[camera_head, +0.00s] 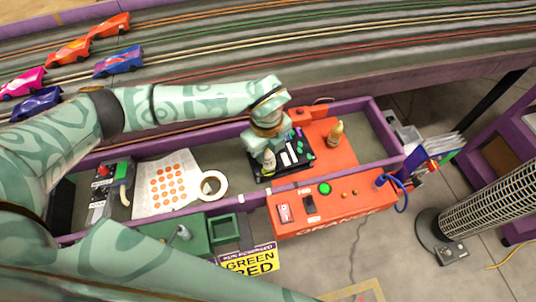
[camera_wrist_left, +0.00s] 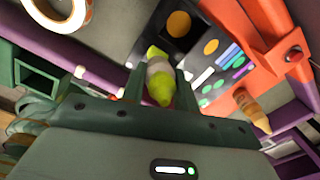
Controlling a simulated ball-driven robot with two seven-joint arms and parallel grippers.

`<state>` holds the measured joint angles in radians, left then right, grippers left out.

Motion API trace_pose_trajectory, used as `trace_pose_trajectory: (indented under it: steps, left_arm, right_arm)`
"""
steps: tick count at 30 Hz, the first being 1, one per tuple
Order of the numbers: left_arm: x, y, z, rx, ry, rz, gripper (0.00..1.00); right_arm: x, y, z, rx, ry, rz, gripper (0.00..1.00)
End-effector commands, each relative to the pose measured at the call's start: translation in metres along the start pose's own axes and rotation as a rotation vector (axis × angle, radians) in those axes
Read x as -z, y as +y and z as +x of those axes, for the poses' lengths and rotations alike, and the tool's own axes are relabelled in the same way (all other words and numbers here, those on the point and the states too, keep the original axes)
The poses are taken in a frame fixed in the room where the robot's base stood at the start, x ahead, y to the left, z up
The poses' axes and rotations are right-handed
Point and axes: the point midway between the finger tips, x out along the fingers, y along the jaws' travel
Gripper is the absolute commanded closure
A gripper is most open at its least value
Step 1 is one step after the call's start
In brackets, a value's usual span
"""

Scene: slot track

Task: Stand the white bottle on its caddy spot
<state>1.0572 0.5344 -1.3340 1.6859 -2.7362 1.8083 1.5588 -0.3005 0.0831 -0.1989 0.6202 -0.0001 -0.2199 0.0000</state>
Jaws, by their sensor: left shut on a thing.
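The white bottle (camera_wrist_left: 160,68) has yellow-green ends and sits between the two fingers of my left gripper (camera_wrist_left: 159,88), which is shut on it. In the head view the bottle (camera_head: 268,162) shows small below the left gripper (camera_head: 267,151), at the left side of the black caddy (camera_head: 262,178). In the left wrist view the caddy (camera_wrist_left: 180,45) lies beyond the bottle, with orange round spots and white, green and purple pieces. I cannot tell whether the bottle touches the caddy. My right gripper is not in view.
A yellowish bottle (camera_head: 335,133) stands on the orange surface right of the caddy. A tape roll (camera_head: 222,183) and a dotted sheet (camera_head: 150,195) lie to the left. The orange panel (camera_head: 375,203) is in front, with purple rails (camera_head: 382,135) around. Toy cars (camera_head: 118,62) stand on the track.

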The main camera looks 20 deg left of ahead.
Motion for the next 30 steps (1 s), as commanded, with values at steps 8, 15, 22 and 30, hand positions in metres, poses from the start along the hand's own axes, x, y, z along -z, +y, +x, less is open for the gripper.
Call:
trace_pose_trajectory:
  steps: [8,15,22,30]
  left_arm:
    - [0.003,0.003,0.018,-0.012,0.004,0.002,1.00]
    - [0.003,0.003,0.023,-0.011,0.005,0.002,1.00]
    - [0.004,0.004,0.031,-0.013,0.005,0.003,1.00]
    - [0.004,0.007,0.035,-0.022,0.006,0.003,0.48]
  right_arm:
    - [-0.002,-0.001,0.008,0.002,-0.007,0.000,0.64]
    - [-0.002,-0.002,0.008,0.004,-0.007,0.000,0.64]
    - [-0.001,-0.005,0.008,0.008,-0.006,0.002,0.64]
    - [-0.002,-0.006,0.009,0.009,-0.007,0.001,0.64]
